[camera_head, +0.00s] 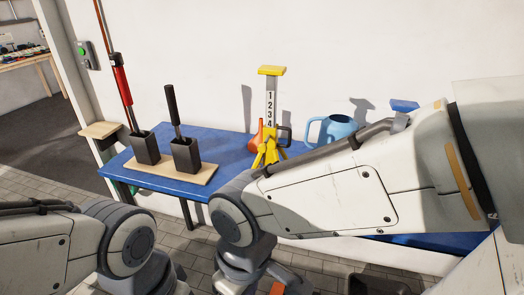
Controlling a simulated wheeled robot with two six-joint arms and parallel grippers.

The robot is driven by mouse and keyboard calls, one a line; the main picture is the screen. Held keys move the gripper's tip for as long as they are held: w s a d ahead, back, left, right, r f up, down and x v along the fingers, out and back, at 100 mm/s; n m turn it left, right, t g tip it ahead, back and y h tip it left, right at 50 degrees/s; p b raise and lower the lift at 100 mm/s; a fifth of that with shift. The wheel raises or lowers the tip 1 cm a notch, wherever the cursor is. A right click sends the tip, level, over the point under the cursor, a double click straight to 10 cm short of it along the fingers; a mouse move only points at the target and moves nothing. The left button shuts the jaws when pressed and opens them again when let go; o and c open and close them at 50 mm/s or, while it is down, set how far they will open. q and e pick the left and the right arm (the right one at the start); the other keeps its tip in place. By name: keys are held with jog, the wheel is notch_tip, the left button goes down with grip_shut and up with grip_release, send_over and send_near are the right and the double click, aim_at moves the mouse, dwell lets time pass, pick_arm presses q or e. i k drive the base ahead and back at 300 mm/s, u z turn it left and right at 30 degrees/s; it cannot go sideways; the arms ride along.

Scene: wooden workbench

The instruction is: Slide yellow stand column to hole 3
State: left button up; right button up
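The yellow jack stand (266,152) stands upright on the blue bench at the back centre. Its column (270,104) rises from the yellow base, with a yellow saddle (271,70) on top. The numbers 1, 2, 3 and 4 show down the column, with 4 just above the base. A dark handle (289,134) is at the right side of the base. My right arm crosses in front, close below the stand in the picture, and hides part of the bench. My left arm is at the lower left. Neither gripper's fingers can be seen.
The blue bench (235,150) runs along the white wall. Two black holders (186,156) with long-handled tools stand on a wooden board (205,177) at left. An orange object (255,136) is behind the stand.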

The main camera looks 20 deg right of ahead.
aim_at(272, 72)
jog(key=u, duration=2.2)
jog(key=i, duration=0.9)
jog(key=z, duration=2.8)
